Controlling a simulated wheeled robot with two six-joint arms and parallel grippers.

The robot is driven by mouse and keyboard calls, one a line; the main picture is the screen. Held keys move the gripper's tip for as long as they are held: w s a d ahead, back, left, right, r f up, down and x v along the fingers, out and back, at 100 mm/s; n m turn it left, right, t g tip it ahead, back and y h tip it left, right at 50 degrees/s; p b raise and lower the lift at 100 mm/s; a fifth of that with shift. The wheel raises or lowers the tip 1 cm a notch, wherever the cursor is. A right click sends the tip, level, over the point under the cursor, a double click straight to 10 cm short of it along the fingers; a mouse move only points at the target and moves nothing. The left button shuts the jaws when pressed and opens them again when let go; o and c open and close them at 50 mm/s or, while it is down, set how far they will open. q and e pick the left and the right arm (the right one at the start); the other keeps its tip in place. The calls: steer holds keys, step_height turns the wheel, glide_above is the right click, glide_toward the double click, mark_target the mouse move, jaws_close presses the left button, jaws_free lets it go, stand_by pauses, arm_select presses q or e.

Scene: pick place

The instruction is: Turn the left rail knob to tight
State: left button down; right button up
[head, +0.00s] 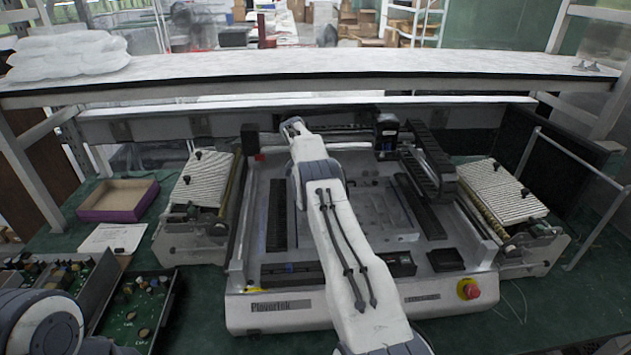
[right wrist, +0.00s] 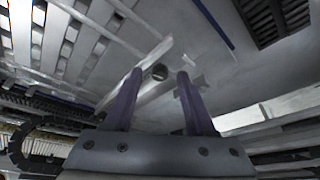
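The left ribbed rail unit (head: 207,180) stands left of the white machine (head: 340,316) in the head view. It carries small black knobs, one near its top (head: 198,155) and one lower (head: 187,180). I cannot tell which is the left rail knob, or how tight it is. A small dark round part shows between the fingertips, with no visible grip. My left gripper is out of view.
Another ribbed rail unit (head: 502,192) stands right of the machine. A red button (head: 467,289) is at the machine's front right. A shelf (head: 330,67) spans above the back. An open cardboard box (head: 117,201) and circuit boards (head: 140,308) lie at left.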

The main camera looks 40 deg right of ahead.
steer(key=b+v, duration=0.2)
steer(key=v, duration=0.8)
steer(key=shift+r+b, duration=0.25)
steer(key=shift+b, duration=0.05)
steer(key=s+d+n+t+y+p, duration=0.3)
steer(key=s+n+p, duration=0.1)
steer(key=n, duration=0.9)
steer(key=p+x, duration=0.3)
steer(key=x, duration=0.7)
steer(key=shift+w+f, duration=0.15)
jaws_close()
